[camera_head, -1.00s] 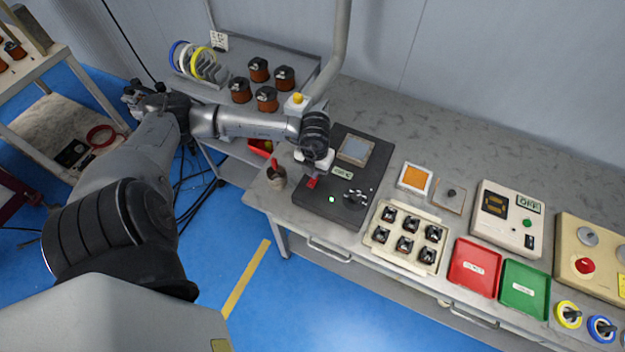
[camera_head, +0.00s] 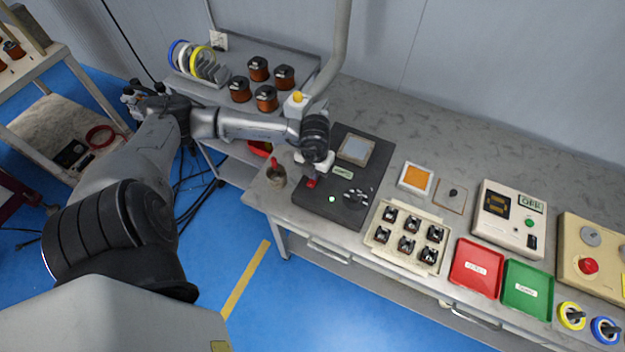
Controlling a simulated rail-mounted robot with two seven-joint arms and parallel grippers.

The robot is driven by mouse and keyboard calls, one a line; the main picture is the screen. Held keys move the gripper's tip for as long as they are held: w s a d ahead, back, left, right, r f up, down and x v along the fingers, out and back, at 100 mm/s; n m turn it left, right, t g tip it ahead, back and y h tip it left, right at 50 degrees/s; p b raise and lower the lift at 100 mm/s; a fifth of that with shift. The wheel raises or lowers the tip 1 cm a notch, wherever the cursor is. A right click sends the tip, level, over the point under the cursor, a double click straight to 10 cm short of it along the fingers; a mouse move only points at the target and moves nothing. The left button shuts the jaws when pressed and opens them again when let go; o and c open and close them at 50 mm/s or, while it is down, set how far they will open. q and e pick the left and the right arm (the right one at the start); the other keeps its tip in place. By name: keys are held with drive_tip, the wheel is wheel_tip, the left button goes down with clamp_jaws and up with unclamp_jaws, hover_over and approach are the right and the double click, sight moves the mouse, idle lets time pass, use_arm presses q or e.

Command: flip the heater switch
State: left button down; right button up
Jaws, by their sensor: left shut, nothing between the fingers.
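A dark control plate (camera_head: 303,208) lies on the bench and carries a pale screen (camera_head: 355,149), a small label (camera_head: 343,173), a dial (camera_head: 356,197) and a small bright greenish lamp (camera_head: 332,199). A small red part (camera_head: 311,183) on the plate, seemingly the heater switch, shows directly under my left gripper (camera_head: 313,176). That gripper points down, shut and empty, close over or touching the red part; which one I cannot tell. The gripper partly hides the red part, so its position is unclear. My right gripper is not in view.
A cup with a red-handled tool (camera_head: 277,176) stands left of the plate. Right of it are a tray of several small parts (camera_head: 380,243), a red tray (camera_head: 457,280), a green tray (camera_head: 519,307) and an instrument box (camera_head: 490,235). The bench behind is clear.

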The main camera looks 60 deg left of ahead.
use_arm(q)
drive_tip(key=shift+f+b, duration=0.35)
drive_tip(key=shift+f, duration=0.15)
drive_tip(key=shift+r, duration=0.15)
drive_tip(key=shift+r+p, duration=1.25)
drive_tip(key=shift+r, duration=0.25)
drive_tip(key=shift+r+p, duration=1.35)
drive_tip(key=shift+r, duration=0.55)
